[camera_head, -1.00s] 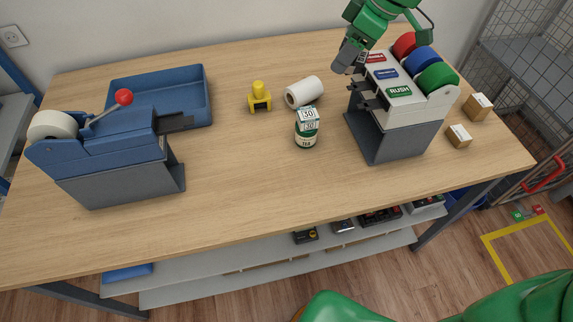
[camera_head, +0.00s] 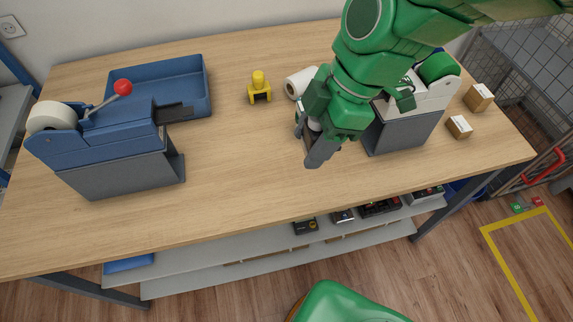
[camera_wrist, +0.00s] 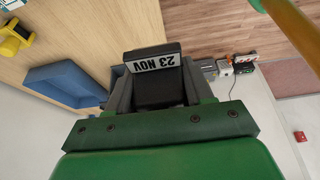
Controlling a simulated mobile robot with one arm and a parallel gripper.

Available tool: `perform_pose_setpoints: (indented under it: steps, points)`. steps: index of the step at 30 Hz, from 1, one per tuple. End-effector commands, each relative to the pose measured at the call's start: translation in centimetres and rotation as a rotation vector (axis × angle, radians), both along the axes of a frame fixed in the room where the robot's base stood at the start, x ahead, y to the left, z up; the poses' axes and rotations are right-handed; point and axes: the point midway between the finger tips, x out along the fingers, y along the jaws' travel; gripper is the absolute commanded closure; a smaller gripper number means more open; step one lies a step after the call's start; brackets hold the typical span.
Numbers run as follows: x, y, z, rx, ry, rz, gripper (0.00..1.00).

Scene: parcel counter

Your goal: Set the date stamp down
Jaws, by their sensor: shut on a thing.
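The date stamp (camera_wrist: 155,75) is a dark block with a white label reading "23 NOV", upside down in the wrist view. My gripper (camera_wrist: 158,95) is shut on it, with a grey finger on each side. In the head view my gripper (camera_head: 314,142) points down over the middle right of the wooden counter (camera_head: 230,185), in front of the roll dispenser. The stamp is mostly hidden by the fingers there. I cannot tell whether its underside touches the counter.
A white roll (camera_head: 297,85) lies behind my gripper. A yellow stand (camera_head: 259,90), a blue tray (camera_head: 195,85) and a blue lever machine (camera_head: 100,135) are left. The dispenser (camera_head: 405,132) and small boxes (camera_head: 479,97) are right. The front middle of the counter is clear.

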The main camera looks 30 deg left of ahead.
Motion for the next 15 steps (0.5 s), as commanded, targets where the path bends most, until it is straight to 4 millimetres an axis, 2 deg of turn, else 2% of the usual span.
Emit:
perform_pose_setpoints:
  steps: [1, 8, 15]
  points:
    - [-0.8, -0.2, -0.1, 0.001, 0.001, 0.023, 0.87]
    - [-0.6, -0.2, -3.6, -0.003, 0.003, 0.017, 0.87]
    - [-0.5, -0.2, -7.9, -0.002, 0.002, 0.014, 0.87]
